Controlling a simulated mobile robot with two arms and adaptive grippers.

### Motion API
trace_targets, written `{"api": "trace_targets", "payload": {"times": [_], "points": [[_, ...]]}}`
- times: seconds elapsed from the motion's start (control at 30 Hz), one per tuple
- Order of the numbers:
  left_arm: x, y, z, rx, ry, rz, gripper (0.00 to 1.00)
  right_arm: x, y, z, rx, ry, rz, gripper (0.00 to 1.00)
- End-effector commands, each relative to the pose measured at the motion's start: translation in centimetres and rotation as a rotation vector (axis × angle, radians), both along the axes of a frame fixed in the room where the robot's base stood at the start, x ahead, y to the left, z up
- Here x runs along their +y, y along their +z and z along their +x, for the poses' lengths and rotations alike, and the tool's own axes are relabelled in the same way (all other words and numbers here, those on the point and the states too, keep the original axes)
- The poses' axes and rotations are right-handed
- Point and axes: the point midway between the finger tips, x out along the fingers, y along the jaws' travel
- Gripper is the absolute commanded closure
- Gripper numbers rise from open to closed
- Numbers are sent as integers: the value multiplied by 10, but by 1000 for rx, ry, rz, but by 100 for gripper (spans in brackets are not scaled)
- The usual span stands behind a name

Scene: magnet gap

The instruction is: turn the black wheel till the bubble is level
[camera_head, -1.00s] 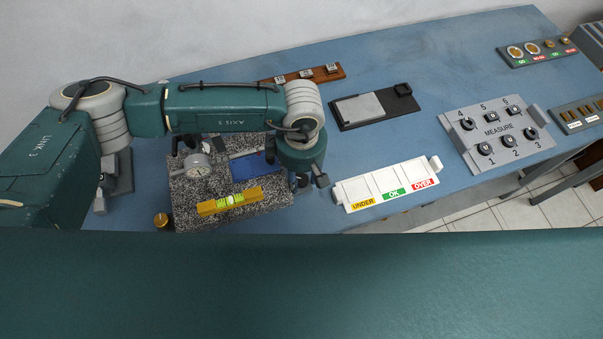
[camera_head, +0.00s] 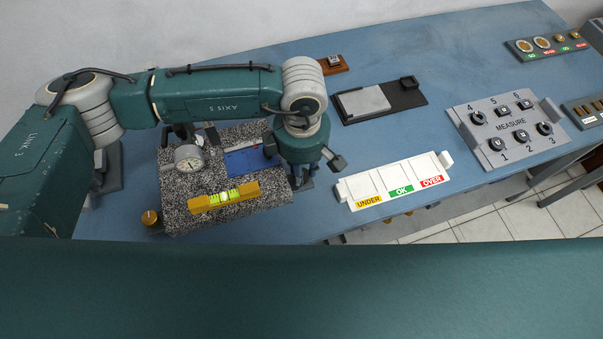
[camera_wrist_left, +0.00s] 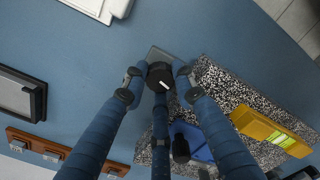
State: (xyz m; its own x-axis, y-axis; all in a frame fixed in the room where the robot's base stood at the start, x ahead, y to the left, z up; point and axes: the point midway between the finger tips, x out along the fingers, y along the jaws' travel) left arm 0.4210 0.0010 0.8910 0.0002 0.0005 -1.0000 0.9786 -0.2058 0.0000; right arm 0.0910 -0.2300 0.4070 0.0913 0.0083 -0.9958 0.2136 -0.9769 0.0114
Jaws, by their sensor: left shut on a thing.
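The black wheel (camera_wrist_left: 161,72), with a white mark on it, sits at the edge of the speckled granite plate (camera_wrist_left: 225,88). My left gripper (camera_wrist_left: 160,82) is shut on the wheel, its fingers around the rim. In the head view the left gripper (camera_head: 303,180) points down at the plate's right side and hides the wheel. The yellow level (camera_head: 208,203) lies on the plate (camera_head: 178,217). Its green vial (camera_head: 224,197) shows a pale bubble near the middle; I cannot tell if it is exactly level. My right gripper is out of view.
A dial gauge (camera_head: 188,158) stands on the plate beside a blue block (camera_head: 245,161). A white UNDER/OK/OVER tray (camera_head: 394,180) lies close to the right of the gripper. A grey MEASURE panel (camera_head: 510,124) is farther right. A brass knob (camera_head: 150,218) is at the plate's left.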

Motion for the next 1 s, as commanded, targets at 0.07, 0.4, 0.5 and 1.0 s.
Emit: {"api": "trace_targets", "payload": {"times": [0.07, 0.4, 0.5, 1.0], "points": [[-1, 1, 0, 1, -1, -4, 99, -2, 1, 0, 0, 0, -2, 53], [-1, 1, 0, 1, -2, -3, 65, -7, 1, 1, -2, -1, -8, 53], [-1, 1, 0, 0, -3, -2, 65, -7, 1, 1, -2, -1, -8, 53], [-1, 74, 1, -4, -3, -3, 65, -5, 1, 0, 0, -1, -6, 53]]}}
